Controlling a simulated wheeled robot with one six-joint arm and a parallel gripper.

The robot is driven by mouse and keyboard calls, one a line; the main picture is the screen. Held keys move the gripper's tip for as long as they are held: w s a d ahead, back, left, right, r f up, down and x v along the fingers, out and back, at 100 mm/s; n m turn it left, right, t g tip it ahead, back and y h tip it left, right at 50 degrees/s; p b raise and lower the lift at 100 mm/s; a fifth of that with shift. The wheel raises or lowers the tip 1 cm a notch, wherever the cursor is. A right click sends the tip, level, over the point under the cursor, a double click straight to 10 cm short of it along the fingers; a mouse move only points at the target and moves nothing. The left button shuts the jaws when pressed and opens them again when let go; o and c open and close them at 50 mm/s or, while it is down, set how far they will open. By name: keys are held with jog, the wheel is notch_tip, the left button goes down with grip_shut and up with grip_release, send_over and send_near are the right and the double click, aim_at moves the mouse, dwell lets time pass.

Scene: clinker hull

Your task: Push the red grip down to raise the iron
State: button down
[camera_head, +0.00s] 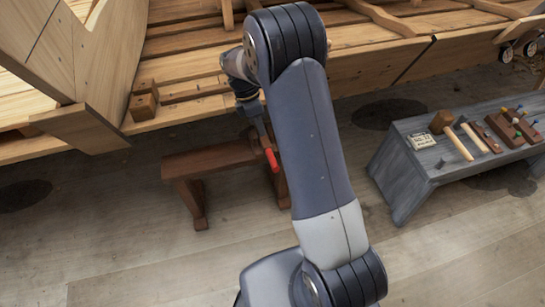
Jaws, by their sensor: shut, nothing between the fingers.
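The red grip (272,160) shows just left of my forearm, at the right end of a low reddish-brown wooden stand (205,162). My gripper (261,128) is shut and empty, pointing down just above the red grip. I cannot tell whether its tips touch the grip or are a little apart from it. The right part of the stand and whatever the grip is fixed to are largely hidden behind my arm. I cannot make out the iron.
The planked wooden hull (185,45) rises behind the stand, with a small wooden block (143,105) on its edge. A grey bench (405,168) at right carries a mallet (455,138) and other tools. The plank floor (130,230) at front left is clear.

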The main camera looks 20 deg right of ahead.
aim_at(275, 166)
jog(key=shift+f, duration=0.15)
jog(key=x, duration=1.3)
jog(key=shift+s+d+f, duration=0.1)
jog(key=shift+s+f, duration=0.15)
jog(key=shift+f, duration=0.1)
jog(key=shift+f+b, duration=0.1)
jog(key=shift+b, duration=0.2)
